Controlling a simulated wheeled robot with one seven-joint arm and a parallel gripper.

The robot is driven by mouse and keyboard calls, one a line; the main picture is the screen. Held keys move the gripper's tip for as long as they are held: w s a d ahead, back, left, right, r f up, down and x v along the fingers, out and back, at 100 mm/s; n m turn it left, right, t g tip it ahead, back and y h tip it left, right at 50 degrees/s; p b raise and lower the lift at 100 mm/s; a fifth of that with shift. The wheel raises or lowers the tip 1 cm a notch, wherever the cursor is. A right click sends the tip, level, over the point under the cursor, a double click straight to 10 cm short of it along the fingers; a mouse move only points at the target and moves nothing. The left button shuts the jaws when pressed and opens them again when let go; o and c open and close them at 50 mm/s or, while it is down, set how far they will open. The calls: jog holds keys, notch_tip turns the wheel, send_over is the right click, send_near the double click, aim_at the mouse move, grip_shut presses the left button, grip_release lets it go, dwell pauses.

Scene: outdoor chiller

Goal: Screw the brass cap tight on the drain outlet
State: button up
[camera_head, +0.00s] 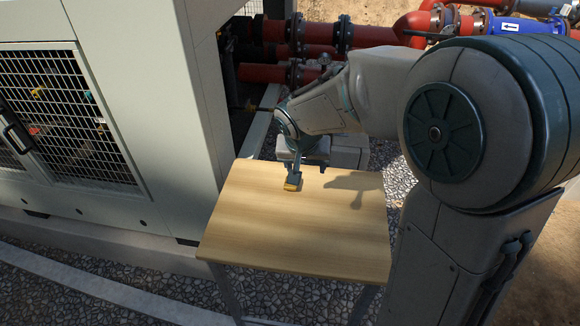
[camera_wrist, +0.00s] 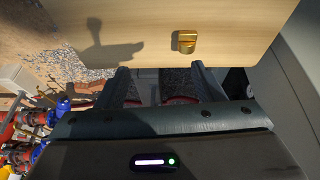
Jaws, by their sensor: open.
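The brass cap (camera_wrist: 185,41) lies on the wooden tabletop (camera_wrist: 110,15), shiny gold with a raised part on top. In the head view the cap (camera_head: 291,187) shows as a small yellow piece near the table's far edge, partly covered by my gripper (camera_head: 294,178). In the wrist view my gripper (camera_wrist: 159,70) is open and empty, its two dark fingers well apart. The cap lies beyond the fingertips, towards the right-hand finger, with a visible gap. I cannot make out the drain outlet for certain in either view.
A large pale chiller cabinet (camera_head: 155,110) with a mesh panel (camera_head: 60,110) stands left of the table (camera_head: 300,235). Red flanged pipes (camera_head: 370,35) run behind. The table's near part is bare. Gravel (camera_head: 300,297) surrounds its legs.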

jog(key=shift+y, duration=0.3)
jog(key=w+a+f, duration=0.1)
jog(key=w+f, duration=0.1)
jog(key=f, duration=0.1)
jog(key=w+a+f, duration=0.1)
jog(key=w+f, duration=0.1)
jog(key=f, duration=0.2)
jog(key=w+a+f, duration=0.1)
jog(key=w+f, duration=0.1)
jog(key=f, duration=0.2)
jog(key=shift+w+a+b, duration=0.1)
jog(key=shift+w+b, duration=0.3)
jog(key=shift+x, duration=2.6)
jog(key=shift+w+a, duration=0.1)
jog(key=shift+a, duration=0.1)
jog(key=c, duration=1.1)
